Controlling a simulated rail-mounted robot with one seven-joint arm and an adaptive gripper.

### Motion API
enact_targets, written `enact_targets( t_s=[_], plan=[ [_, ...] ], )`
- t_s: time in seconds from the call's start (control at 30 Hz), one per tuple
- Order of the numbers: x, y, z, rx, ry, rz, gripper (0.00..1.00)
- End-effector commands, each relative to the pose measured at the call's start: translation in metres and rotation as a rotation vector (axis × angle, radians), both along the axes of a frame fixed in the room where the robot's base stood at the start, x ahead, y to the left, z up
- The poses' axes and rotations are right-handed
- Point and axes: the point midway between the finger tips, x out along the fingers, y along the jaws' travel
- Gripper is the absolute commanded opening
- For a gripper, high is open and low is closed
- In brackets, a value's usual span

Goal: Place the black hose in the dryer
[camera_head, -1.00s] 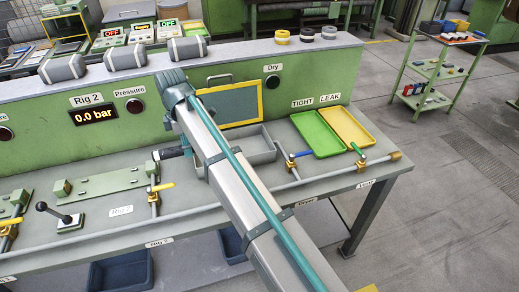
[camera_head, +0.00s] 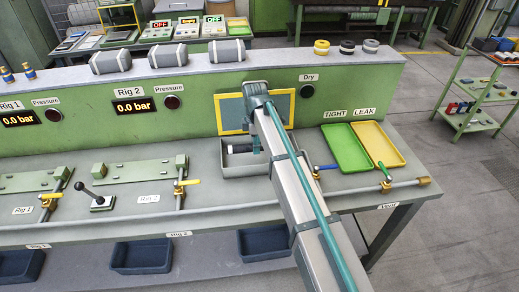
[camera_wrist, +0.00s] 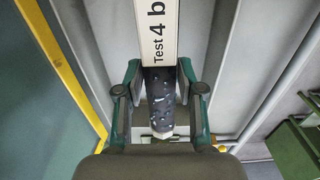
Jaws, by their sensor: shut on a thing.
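The dryer is an open grey box (camera_head: 248,170) below a yellow-framed window (camera_head: 231,115) and the "Dry" sign. The black hose shows in the wrist view (camera_wrist: 160,86) between the two green fingers of my gripper (camera_wrist: 160,98), with droplet-like speckles and a white "Test 4 b" label. In the head view my gripper (camera_head: 256,146) is over the box, partly hidden by my arm. The hose (camera_head: 230,149) shows as a short dark and white piece left of it, level across the box opening. I cannot tell whether it touches the box floor.
A green tray (camera_head: 346,148) and a yellow tray (camera_head: 379,144) lie right of the box. A pipe with blue and yellow valves runs along the bench front. The empty Rig 2 fixture (camera_head: 138,176) stands on the left. The window frame is close behind my gripper.

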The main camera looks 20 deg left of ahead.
Motion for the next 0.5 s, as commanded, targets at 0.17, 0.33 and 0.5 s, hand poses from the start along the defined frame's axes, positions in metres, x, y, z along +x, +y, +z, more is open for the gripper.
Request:
enact_targets(
  t_s=[0.17, 0.33, 0.5],
  plan=[
    [0.01, -0.005, -0.012, 0.0, 0.0, 0.0, 0.0],
    [0.016, -0.007, -0.019, 0.0, 0.0, -0.001, 0.0],
    [0.017, -0.009, -0.037, -0.001, 0.002, 0.0, 0.0]
  ],
)
